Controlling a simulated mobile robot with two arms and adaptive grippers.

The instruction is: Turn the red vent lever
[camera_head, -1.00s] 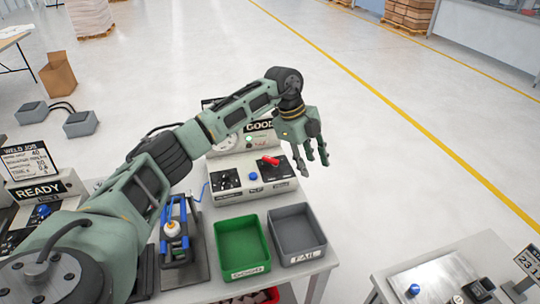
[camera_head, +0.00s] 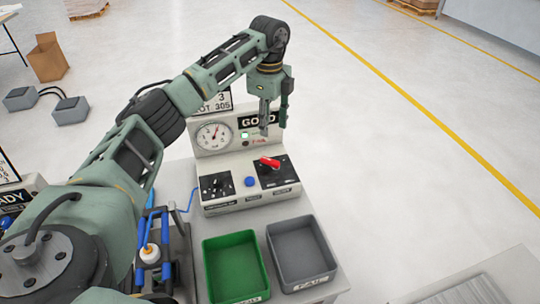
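The red vent lever (camera_head: 270,163) sits on a black plate at the right of the light grey test console (camera_head: 235,201). It points up and to the left of the plate, and nothing touches it. My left gripper (camera_head: 274,130) hangs above and just behind the lever in the picture, fingers pointing down. A gap shows between its fingers and it is empty; it looks apart from the lever. My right gripper is out of view.
A green bin (camera_head: 236,292) and a grey bin (camera_head: 302,276) stand in front. A blue clamp fixture (camera_head: 151,254) stands at left.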

